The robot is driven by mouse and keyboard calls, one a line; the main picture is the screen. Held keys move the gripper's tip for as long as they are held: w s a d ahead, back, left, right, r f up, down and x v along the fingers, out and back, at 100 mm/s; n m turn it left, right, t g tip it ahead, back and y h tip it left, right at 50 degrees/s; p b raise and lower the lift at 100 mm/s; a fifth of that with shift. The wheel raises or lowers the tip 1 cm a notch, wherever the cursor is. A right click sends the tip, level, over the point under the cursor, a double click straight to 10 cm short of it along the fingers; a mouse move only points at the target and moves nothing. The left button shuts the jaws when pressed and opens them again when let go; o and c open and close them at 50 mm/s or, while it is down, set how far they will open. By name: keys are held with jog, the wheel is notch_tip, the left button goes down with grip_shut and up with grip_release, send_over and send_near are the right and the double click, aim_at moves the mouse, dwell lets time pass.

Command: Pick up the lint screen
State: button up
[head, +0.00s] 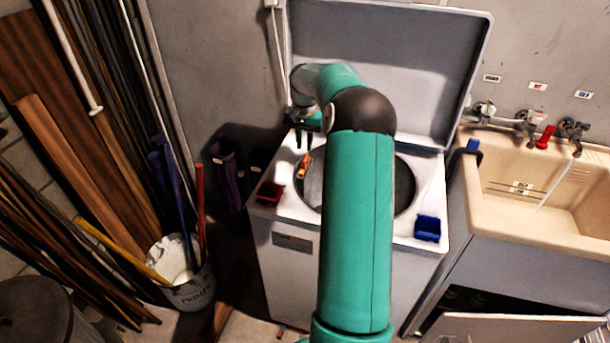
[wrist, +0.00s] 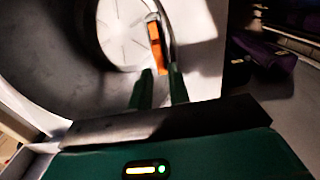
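A small orange piece (head: 304,163), the likeliest lint screen, is at the left rim of the round opening of the white top-loading washer (head: 345,262). I cannot make out its mesh or full shape. In the wrist view the orange piece (wrist: 157,47) stands at the drum's edge, just beyond my fingertips. My gripper (head: 303,145) points down above the washer's back left, behind the orange piece in the head view. In the wrist view my gripper (wrist: 160,70) is open, with a gap between its two dark green fingers and nothing between them.
A red tray (head: 270,193) and a blue tray (head: 428,228) sit on the washer's front corners. The raised lid (head: 400,65) stands behind. A beige sink (head: 545,185) is at right. A bucket (head: 190,290) and leaning boards are at left. My arm hides part of the opening.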

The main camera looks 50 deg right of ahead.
aim_at(305, 157)
notch_tip(305, 157, down, 7)
jog(key=shift+s, duration=0.1)
grip_shut()
